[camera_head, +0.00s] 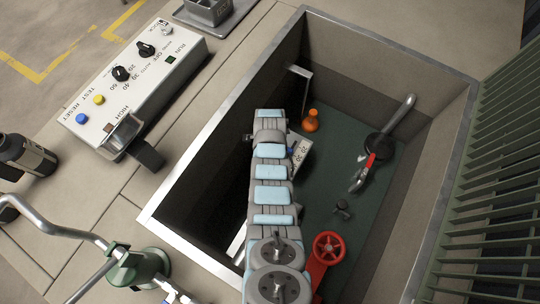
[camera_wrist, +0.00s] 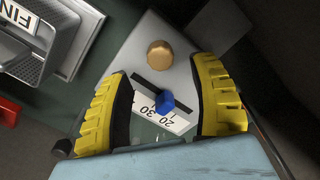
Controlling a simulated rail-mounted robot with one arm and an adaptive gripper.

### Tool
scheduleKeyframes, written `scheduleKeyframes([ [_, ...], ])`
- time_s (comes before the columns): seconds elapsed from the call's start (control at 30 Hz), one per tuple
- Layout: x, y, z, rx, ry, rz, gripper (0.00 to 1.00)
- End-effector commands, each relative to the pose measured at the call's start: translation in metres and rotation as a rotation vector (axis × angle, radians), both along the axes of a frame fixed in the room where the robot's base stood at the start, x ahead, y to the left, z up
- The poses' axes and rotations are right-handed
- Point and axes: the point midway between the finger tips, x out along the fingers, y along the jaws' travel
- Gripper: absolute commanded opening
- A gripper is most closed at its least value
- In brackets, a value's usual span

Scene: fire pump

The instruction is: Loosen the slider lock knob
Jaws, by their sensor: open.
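In the wrist view, a grey plate (camera_wrist: 190,75) carries a round brass-coloured knob (camera_wrist: 158,55) and a blue knob (camera_wrist: 164,102). The frames do not show which knob is the lock. My gripper (camera_wrist: 160,72) is open, with one yellow ridged finger on each side of the knobs and nothing held between them. In the head view, part of the scaled device (camera_head: 301,153) shows beside my arm, which hides the rest. My fingers cannot be made out there.
My arm reaches into a metal-rimmed pit (camera_head: 187,148). Inside are an orange flask (camera_head: 310,121), a red handwheel (camera_head: 328,247) and a red-handled tool (camera_head: 362,172). A control box (camera_head: 135,85) stands outside.

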Motion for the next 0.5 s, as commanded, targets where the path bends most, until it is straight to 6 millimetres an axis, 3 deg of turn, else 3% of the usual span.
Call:
scheduleKeyframes([
  [0.5,0.000,0.000,-0.044,0.000,0.000,0.000,0.61],
])
